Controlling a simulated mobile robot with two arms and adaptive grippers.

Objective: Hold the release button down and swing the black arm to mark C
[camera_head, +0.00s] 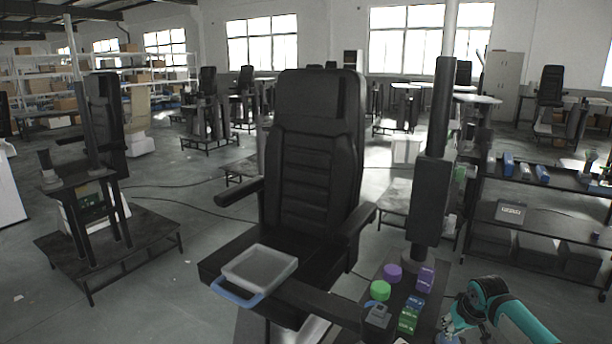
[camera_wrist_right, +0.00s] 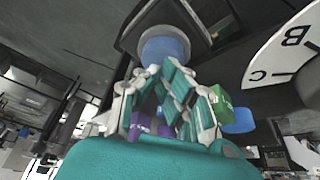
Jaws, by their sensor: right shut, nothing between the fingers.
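My right gripper (camera_head: 449,334) is at the lower right in the head view, on the teal arm, by the right edge of a small dark table. In the right wrist view my right gripper (camera_wrist_right: 163,72) is shut and empty. A white dial plate (camera_wrist_right: 275,62) with black letters B and C is at the upper right of that view. I cannot pick out the black arm with certainty. My left gripper is out of view.
Green and purple boxes (camera_head: 408,318) (camera_head: 425,279), a green cylinder (camera_head: 380,290) and a purple one (camera_head: 393,272) stand on the small table. A black column (camera_head: 431,200) rises behind them.

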